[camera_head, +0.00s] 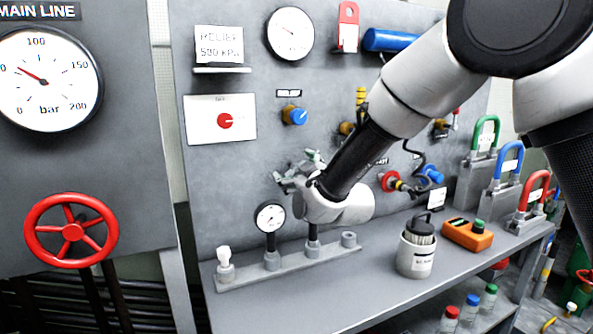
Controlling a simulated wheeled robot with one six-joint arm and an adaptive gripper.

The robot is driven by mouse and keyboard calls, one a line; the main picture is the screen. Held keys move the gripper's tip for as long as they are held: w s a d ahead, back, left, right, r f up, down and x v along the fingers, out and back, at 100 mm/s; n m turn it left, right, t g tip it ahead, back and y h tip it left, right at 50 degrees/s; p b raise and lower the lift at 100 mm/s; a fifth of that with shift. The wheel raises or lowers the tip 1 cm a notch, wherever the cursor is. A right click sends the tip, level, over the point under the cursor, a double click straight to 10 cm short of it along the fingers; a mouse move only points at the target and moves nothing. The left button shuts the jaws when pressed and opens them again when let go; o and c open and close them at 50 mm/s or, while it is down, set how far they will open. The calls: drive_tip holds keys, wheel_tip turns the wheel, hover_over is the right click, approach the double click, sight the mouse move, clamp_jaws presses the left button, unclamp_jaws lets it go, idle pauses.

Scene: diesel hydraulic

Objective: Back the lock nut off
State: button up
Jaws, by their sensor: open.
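A brass fitting with a blue cap (295,115) sticks out of the grey panel under a small black label. A lock nut cannot be made out as a separate part at this size. My gripper (292,172) is open, with nothing seen between its fingers. It is in front of the panel, below the blue-capped fitting and apart from it in the picture. My wrist and forearm come in from the upper right and hide part of the panel, including most of another brass fitting (347,128).
Below my gripper, a rail (290,262) on the bench carries a small gauge (270,217) on a post. A canister (416,252) and an orange meter (467,234) stand to the right, near coloured padlocks (508,160). A red handwheel (70,230) is at left. The bench front is clear.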

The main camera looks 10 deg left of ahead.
drive_tip(key=v, duration=1.2)
drive_tip(key=shift+c, duration=0.4)
